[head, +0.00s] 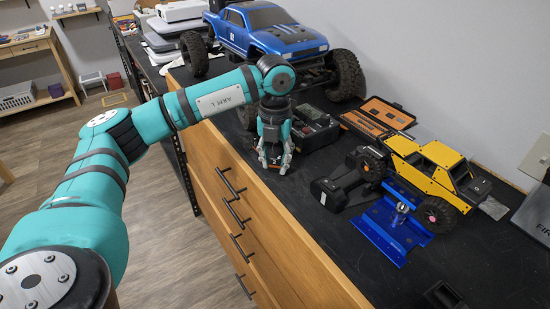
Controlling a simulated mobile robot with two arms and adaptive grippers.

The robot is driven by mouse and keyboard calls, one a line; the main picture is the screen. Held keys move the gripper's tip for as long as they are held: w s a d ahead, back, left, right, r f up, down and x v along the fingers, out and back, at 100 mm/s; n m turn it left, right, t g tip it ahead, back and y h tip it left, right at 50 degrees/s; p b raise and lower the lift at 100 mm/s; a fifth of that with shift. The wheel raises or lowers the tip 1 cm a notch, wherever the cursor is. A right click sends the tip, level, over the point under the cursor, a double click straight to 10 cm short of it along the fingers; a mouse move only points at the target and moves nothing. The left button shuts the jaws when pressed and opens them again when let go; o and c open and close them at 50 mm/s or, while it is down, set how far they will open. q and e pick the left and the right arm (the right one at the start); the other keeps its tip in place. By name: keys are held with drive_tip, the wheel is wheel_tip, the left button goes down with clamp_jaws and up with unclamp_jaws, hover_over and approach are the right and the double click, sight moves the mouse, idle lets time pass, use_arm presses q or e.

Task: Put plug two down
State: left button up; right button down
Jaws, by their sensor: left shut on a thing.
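My left gripper (273,160) points down at the front edge of the black bench top, left of a dark charger-like box. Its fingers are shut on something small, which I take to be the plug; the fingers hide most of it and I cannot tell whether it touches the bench. The dark box (316,128) with buttons stands just behind and right of the gripper. My right gripper does not show.
A large blue truck (268,32) stands behind the gripper. A yellow crawler (426,167) sits by a blue stand (392,232). A black device (340,190) and an open tool case (378,117) lie nearby. The bench top (330,248) is bare at the front.

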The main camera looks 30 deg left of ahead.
sight(275, 158)
use_arm(q)
drive_tip(key=shift+f, duration=0.2)
drive_tip(key=o, duration=0.6)
drive_tip(key=shift+r, duration=0.1)
drive_tip(key=shift+o, duration=1.2)
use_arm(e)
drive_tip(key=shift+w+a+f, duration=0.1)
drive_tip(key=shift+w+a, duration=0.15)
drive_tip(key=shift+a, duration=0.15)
use_arm(q)
drive_tip(key=shift+r, duration=0.45)
wheel_tip(275, 158, up, 7)
drive_tip(key=shift+f+b, duration=0.1)
drive_tip(key=shift+b, duration=0.95)
drive_tip(key=shift+r+p, duration=0.35)
drive_tip(key=shift+r, duration=2)
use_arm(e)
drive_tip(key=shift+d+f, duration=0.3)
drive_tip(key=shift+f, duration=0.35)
